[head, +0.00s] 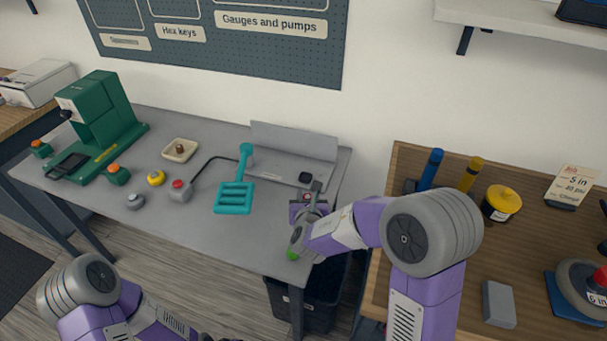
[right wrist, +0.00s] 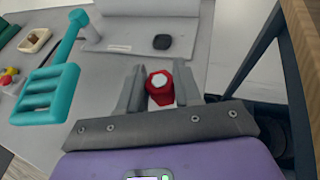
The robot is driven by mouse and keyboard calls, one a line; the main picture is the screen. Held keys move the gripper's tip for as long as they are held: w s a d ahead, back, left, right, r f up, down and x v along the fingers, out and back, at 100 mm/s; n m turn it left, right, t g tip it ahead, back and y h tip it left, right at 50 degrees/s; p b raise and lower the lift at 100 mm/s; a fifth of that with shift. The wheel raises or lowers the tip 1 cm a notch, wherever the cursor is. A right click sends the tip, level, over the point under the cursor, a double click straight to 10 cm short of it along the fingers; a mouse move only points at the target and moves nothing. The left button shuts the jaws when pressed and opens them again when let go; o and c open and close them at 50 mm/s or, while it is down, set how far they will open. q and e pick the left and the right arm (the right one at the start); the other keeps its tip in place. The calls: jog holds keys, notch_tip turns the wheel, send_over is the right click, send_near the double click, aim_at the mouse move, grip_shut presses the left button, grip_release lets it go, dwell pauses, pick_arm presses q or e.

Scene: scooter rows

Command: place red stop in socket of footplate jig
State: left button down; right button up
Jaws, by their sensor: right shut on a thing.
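My right gripper (head: 311,196) is over the right part of the grey bench. In the right wrist view, its two grey fingers (right wrist: 159,82) are shut on the red stop (right wrist: 158,92), a small red piece with a pale top. In the head view the gripper mostly hides the stop. My left gripper is out of view.
A teal slotted plate (head: 234,197) with a stem lies left of the right gripper. A wooden table (head: 535,235) is at right.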

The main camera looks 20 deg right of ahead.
jog(key=w+d+n+y, duration=0.1)
jog(key=w, duration=1)
jog(key=n+y, duration=0.1)
send_over(305, 179)
notch_tip(305, 179, down, 4)
jog(key=shift+w+d+b, duration=0.1)
jog(key=shift+w+b, duration=0.05)
jog(key=shift+b, duration=0.7)
notch_tip(305, 179, down, 5)
jog(key=shift+f+b, duration=0.15)
jog(key=shift+b, duration=0.5)
jog(key=shift+f+b, duration=0.15)
jog(key=shift+b, duration=0.2)
jog(key=o, duration=1)
